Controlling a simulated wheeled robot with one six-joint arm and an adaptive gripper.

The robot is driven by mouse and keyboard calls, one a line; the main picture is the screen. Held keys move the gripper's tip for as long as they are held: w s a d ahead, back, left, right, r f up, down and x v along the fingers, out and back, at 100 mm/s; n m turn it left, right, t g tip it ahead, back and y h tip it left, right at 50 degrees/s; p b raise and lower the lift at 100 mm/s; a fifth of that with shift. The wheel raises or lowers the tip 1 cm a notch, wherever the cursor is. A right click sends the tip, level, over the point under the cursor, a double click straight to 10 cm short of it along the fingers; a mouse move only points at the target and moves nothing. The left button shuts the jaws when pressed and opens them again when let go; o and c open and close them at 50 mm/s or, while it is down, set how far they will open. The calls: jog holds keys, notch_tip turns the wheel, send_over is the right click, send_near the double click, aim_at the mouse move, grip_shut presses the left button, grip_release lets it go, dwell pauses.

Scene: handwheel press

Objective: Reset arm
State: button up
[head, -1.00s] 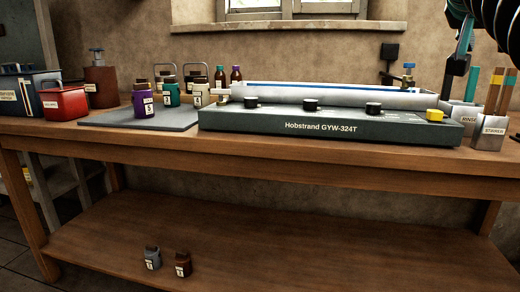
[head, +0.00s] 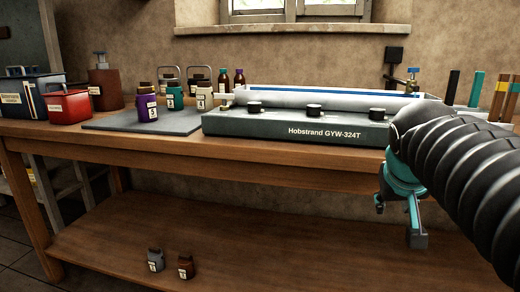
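My gripper (head: 398,222) hangs in front of the table's front edge at the right in the head view. It points down, with its teal fingers spread apart and nothing between them. My black ribbed arm comes in from the right edge and hides the right end of the press. The grey press (head: 290,125), lettered "Hobstrand GYW-324T", lies on the wooden table (head: 250,160). Several black knobs stand along its front, and a pale roller (head: 330,103) lies behind them.
A red box (head: 69,104) is at the left. Two small jars (head: 155,260) stand on the lower shelf (head: 290,245).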

jog(key=s+a+f+n+g+y+p, duration=0.1)
jog(key=s+a+f+n+y+p, duration=0.1)
jog(key=s+a+f, duration=0.7)
jog(key=s+f+y+p, duration=0.1)
jog(key=s+f, duration=0.2)
jog(key=s, duration=0.1)
jog(key=shift+s+a+f, duration=0.15)
jog(key=shift+f, duration=0.2)
dwell(6.3)
